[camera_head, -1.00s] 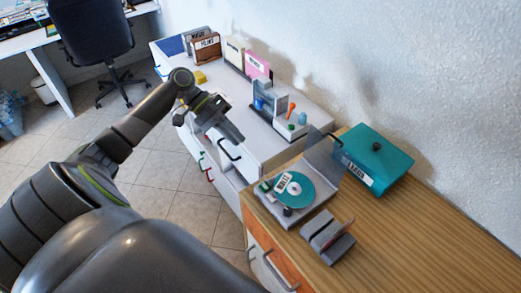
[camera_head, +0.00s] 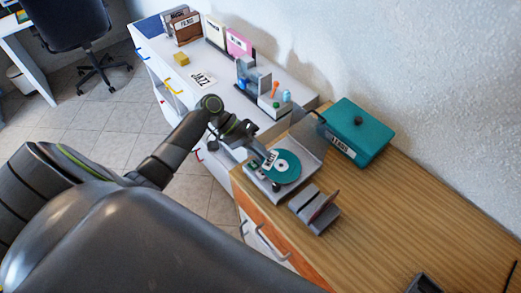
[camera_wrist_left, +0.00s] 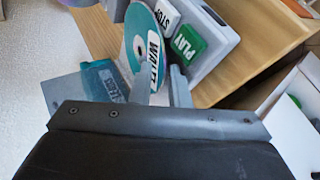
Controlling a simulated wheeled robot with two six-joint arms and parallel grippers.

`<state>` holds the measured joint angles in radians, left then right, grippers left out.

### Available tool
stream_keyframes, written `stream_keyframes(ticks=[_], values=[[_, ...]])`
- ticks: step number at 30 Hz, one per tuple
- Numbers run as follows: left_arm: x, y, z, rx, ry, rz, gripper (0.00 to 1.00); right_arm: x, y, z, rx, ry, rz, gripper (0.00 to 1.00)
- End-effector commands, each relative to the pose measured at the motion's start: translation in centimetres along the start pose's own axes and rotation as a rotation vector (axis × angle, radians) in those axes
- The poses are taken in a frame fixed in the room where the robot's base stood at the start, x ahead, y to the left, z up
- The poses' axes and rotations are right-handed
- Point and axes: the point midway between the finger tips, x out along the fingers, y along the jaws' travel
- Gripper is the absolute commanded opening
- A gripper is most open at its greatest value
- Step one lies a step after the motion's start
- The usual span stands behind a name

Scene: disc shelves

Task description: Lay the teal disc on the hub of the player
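The teal disc (camera_head: 290,172), with a pale centre, lies on the grey player (camera_head: 268,186) on the wooden cabinet. A white label reading WALTZ shows on the disc in the left wrist view (camera_wrist_left: 153,58). My left gripper (camera_head: 267,158) is at the player's left side, close above the disc's edge. Its two fingers (camera_wrist_left: 160,88) stand apart in the left wrist view, with the label edge in line with the gap. I cannot tell whether they touch the disc. The hub itself is hidden under the disc's centre. My right gripper is not in view.
The player's raised clear lid (camera_head: 306,135) stands behind the disc. A teal box (camera_head: 352,120) sits behind it, and a grey slotted holder (camera_head: 314,210) stands in front. Green PLAY (camera_wrist_left: 188,42) and white STOP buttons are beside the disc. The right of the cabinet is mostly clear.

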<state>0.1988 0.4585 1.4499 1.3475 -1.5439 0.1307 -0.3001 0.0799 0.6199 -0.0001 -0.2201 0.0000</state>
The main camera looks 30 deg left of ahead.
Motion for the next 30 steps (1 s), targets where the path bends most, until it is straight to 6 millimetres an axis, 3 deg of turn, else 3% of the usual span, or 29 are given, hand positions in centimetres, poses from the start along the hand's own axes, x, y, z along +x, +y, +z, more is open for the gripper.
stream_keyframes(ticks=[10,14,30], values=[[0.28,0.01,-0.02,0.001,0.000,0.000,0.15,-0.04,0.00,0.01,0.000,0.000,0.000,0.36],[0.27,0.01,-0.02,0.001,0.000,0.000,0.00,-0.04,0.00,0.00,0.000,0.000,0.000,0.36],[0.60,0.24,-0.28,-0.004,0.004,-0.002,0.00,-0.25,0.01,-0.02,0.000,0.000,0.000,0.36]])
